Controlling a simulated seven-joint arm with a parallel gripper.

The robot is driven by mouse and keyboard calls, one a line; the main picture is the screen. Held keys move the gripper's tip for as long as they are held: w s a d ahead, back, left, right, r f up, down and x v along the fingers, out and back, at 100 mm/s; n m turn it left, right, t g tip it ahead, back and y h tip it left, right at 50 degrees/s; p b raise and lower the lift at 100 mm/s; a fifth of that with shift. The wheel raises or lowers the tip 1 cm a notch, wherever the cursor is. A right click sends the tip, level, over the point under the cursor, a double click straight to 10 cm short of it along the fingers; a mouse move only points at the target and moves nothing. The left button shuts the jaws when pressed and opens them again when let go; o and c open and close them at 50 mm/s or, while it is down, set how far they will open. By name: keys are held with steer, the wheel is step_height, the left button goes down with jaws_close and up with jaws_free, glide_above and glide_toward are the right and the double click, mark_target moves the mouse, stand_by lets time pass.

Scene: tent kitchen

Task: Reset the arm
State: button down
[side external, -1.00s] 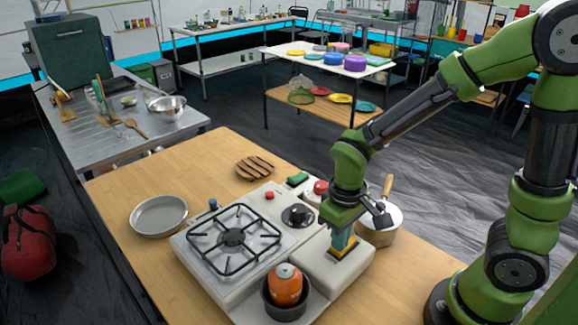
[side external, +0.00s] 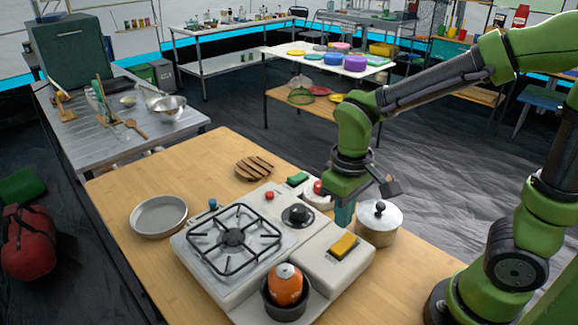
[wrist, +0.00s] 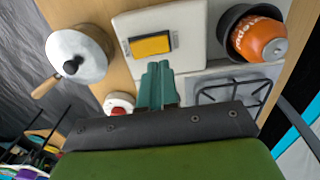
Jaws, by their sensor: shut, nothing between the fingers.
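My gripper (side external: 343,217) is shut and empty. It hangs above the right part of the white stove unit (side external: 312,254), pointing down. In the wrist view the closed fingers (wrist: 157,84) show at the centre, just below the yellow block in the picture. The yellow block (side external: 344,246) lies in a dark-edged slot on the unit's flat right section, and it also shows in the wrist view (wrist: 150,45). The fingers are apart from it.
A lidded pot (side external: 379,226) stands close to the right of my gripper. An orange canister (side external: 285,287) sits in a dark pot at the front. A black burner grate (side external: 235,240), a grey pan (side external: 159,216) and a wooden trivet (side external: 254,168) are to the left. Air above the stove is clear.

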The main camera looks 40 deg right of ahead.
steer(key=shift+r, duration=0.2)
steer(key=s+d+r+m+t+y, duration=0.1)
steer(key=d+r+m+t, duration=0.1)
steer(key=r, duration=0.3)
steer(key=s+d+r+m+t+y, duration=0.1)
steer(key=s+r+m+t, duration=0.1)
steer(key=r+t, duration=0.3)
steer(key=shift+s+d, duration=0.3)
steer(key=shift+d, duration=0.05)
stand_by(0.5)
